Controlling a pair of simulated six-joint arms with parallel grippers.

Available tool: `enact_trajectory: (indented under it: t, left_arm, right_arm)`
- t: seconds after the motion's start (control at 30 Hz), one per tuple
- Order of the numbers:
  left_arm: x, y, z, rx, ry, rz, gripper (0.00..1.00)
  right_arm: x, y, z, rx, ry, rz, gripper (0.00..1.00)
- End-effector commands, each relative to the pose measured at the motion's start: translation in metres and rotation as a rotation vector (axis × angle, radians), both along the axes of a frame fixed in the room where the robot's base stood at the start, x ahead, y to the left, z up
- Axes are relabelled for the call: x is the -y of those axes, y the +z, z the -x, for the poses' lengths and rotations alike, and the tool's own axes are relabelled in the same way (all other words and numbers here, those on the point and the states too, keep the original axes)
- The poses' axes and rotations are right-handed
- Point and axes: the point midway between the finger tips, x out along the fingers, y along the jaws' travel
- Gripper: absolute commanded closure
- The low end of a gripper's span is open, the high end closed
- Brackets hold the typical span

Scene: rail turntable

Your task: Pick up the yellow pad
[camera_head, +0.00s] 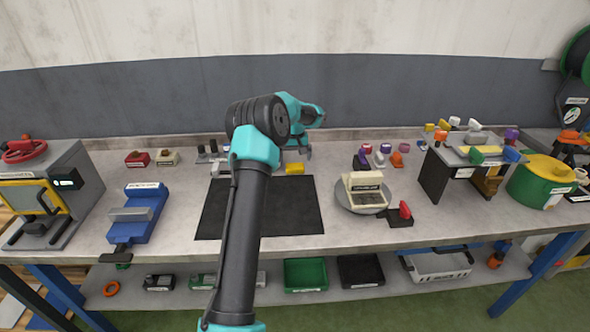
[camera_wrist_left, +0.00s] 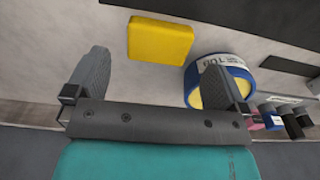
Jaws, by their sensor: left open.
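The yellow pad (camera_head: 294,168) lies on the workbench at the back edge of the black mat, partly behind my left arm's reach in the head view. It shows clearly as a flat yellow block in the left wrist view (camera_wrist_left: 160,41). My left gripper (camera_head: 298,152) is above the bench near the pad. In the left wrist view its two fingers (camera_wrist_left: 152,80) are spread and empty, with the pad ahead of the gap between them, apart from both. My right gripper is not in view.
A blue ring-shaped roll with yellow inside (camera_wrist_left: 222,68) sits beside the pad, close to the right finger in the wrist view. The black mat (camera_head: 290,215) is clear. A round turntable (camera_head: 341,196) bearing a cream block stands to the right.

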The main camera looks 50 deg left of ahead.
Motion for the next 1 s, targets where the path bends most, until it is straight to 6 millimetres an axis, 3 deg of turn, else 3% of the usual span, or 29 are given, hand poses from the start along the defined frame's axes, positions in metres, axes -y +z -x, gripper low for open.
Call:
enact_trajectory:
  t: [0.43,1.0]
  left_arm:
    - [0.000,-0.048,-0.001,-0.002,0.000,0.001,0.00]
    - [0.000,-0.051,-0.001,0.000,0.000,0.000,0.03]
  right_arm:
    - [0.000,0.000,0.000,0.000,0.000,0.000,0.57]
    - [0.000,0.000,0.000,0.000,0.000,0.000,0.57]
